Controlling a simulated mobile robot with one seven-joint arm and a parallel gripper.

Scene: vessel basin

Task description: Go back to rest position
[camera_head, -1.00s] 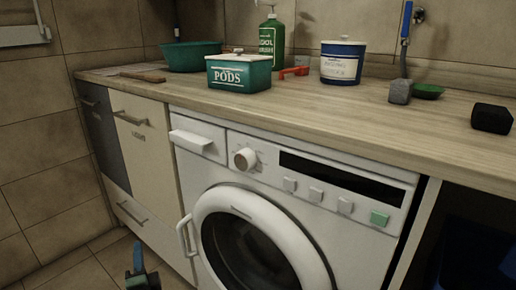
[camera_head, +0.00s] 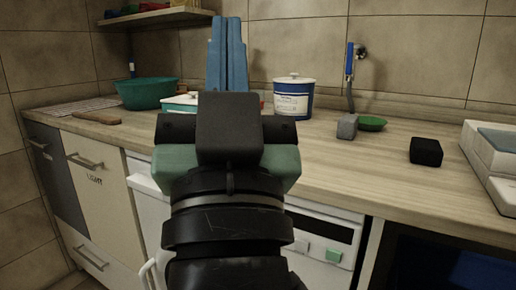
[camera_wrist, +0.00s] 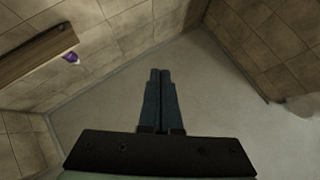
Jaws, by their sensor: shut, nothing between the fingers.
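My gripper (camera_head: 228,45) stands upright in the middle of the head view, its two blue fingers pointing up and held together. It is empty. It also shows in the wrist view (camera_wrist: 160,75), with the fingers side by side and nothing between them. My wrist hides most of the washing machine (camera_head: 325,235) and part of the worktop (camera_head: 350,170). The gripper appears in front of the worktop and apart from the things on it.
A teal basin (camera_head: 147,92), a teal pods box (camera_head: 180,104) partly hidden, a blue-and-white tub (camera_head: 293,98), a grey block (camera_head: 347,126), a green dish (camera_head: 372,123) and a black block (camera_head: 426,151) stand on the worktop. A wooden shelf (camera_head: 160,17) hangs at upper left.

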